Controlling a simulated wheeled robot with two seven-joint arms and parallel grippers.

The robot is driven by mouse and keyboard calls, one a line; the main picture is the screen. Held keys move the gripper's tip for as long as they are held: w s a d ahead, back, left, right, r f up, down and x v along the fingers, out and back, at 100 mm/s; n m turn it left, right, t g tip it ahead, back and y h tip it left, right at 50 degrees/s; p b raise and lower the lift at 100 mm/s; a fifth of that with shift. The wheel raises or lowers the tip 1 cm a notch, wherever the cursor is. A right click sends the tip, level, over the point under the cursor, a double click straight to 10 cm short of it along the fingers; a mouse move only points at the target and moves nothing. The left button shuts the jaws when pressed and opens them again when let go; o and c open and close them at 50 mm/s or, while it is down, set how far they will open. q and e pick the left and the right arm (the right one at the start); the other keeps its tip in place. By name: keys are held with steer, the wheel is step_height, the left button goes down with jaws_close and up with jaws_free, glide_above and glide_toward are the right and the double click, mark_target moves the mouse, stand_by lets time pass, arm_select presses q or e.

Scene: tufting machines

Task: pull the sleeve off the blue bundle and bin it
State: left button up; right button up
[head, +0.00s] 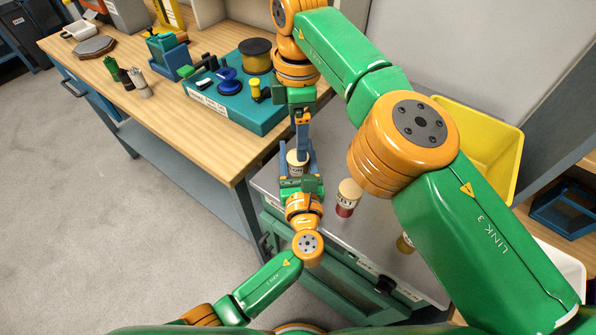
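A bundle in a cream labelled sleeve (297,168) stands upright on the grey cart top. Its yarn colour is hidden, so I cannot tell if it is the blue bundle. My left gripper (298,162) reaches in from the front, with one blue finger on each side of this bundle, apparently closed on it. My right gripper (303,150) points down from above, with its fingertips at or just behind the bundle's top. Its fingers show edge-on, so I cannot tell whether they are shut or touch the sleeve. A yellow bin (480,135) stands at the right, partly behind my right arm.
A red sleeved bundle (348,198) stands right of my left gripper; a yellowish one (405,243) is partly hidden by my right arm. The wooden bench (190,115) holds a teal fixture (262,118) close to my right gripper, and several loose bundles (138,82).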

arm_select(q)
steer(key=shift+w, duration=0.1)
jaws_close()
steer(key=o, duration=0.8)
jaws_free()
steer(key=shift+f, duration=0.1)
